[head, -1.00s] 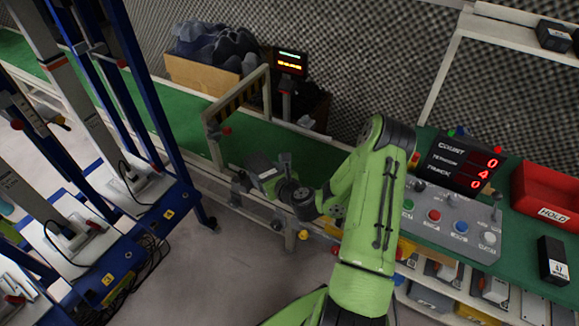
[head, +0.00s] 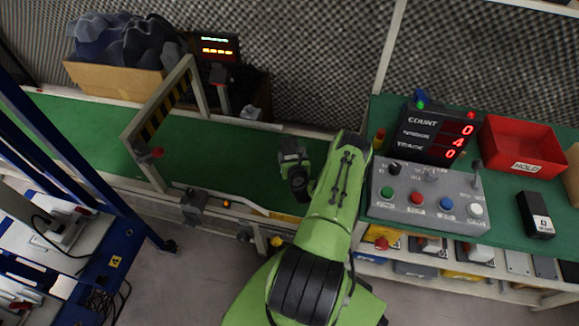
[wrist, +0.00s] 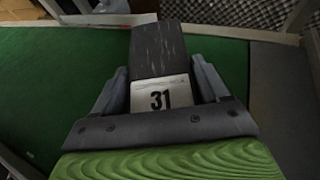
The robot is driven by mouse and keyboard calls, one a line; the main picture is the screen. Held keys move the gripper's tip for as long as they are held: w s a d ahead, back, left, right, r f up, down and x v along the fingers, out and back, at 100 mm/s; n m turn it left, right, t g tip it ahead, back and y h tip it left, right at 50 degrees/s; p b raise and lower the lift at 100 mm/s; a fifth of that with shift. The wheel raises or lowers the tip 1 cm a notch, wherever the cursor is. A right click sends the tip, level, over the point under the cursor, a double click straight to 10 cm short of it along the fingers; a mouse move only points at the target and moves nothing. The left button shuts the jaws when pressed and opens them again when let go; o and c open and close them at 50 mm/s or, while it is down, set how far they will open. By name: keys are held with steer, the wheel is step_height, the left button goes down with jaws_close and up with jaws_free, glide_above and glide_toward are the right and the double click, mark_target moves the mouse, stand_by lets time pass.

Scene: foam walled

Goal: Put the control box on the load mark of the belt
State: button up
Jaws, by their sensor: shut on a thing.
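My gripper (wrist: 163,84) is shut on a dark box (wrist: 158,48) with a white label reading 31. The fingers grip it from both sides, and its far end points away from my wrist. I take it for the control box. In the head view my gripper (head: 293,158) is over the right part of the green belt (head: 225,148), and the box is hard to make out there. In the wrist view the box is over the green belt surface (wrist: 55,90); I cannot tell any gap below it. I cannot make out a load mark.
A striped gate (head: 160,115) spans the belt at left. At right are a grey button panel (head: 425,200), a count display (head: 437,132), a red HOLD tray (head: 522,146) and a black box labelled 43 (head: 536,215). Blue racks stand at lower left.

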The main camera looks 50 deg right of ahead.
step_height(320, 180, down, 8)
steer(key=b, duration=0.2)
steer(key=shift+r+b, duration=0.2)
steer(key=shift+b, duration=0.2)
steer(key=shift+r, duration=0.15)
steer(key=o, duration=1.3)
steer(key=p+v, duration=0.6)
steer(key=p, duration=0.1)
steer(key=p+v, duration=0.3)
steer(key=v, duration=0.1)
steer(key=shift+w+r, duration=0.1)
steer(key=shift+r, duration=0.2)
steer(key=shift+s+a+f+b, duration=0.5)
steer(key=shift+s+f+b, duration=0.15)
steer(key=shift+b, duration=0.15)
steer(key=shift+s+a+r, duration=0.1)
steer(key=shift+a+r, duration=0.05)
steer(key=shift+r, duration=0.05)
steer(key=shift+r+b, duration=0.3)
steer(key=shift+r, duration=0.3)
